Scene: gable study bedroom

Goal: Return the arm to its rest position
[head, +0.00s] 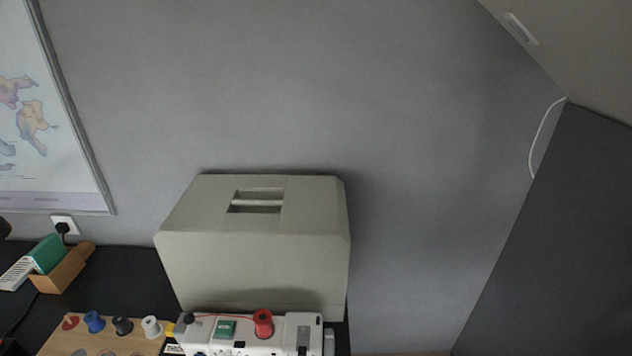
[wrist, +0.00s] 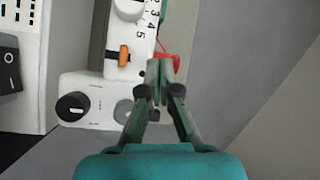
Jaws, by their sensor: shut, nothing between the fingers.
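My gripper (wrist: 159,70) shows in the wrist view with its two dark green fingers together and nothing between them. It is in front of a white sewing machine (wrist: 88,90) with a dark knob, an orange slider and a number scale. I cannot tell whether the fingertips touch the machine. The head view does not show my arm or gripper. There the sewing machine (head: 270,338) is at the bottom edge, with a red thread spool on top.
A beige hard case (head: 260,265) stands behind the machine against the grey wall. A wooden spool board (head: 95,338) lies left of it on the black table (head: 115,275). A wooden holder (head: 65,270) stands farther left. A dark panel (head: 560,240) rises at right.

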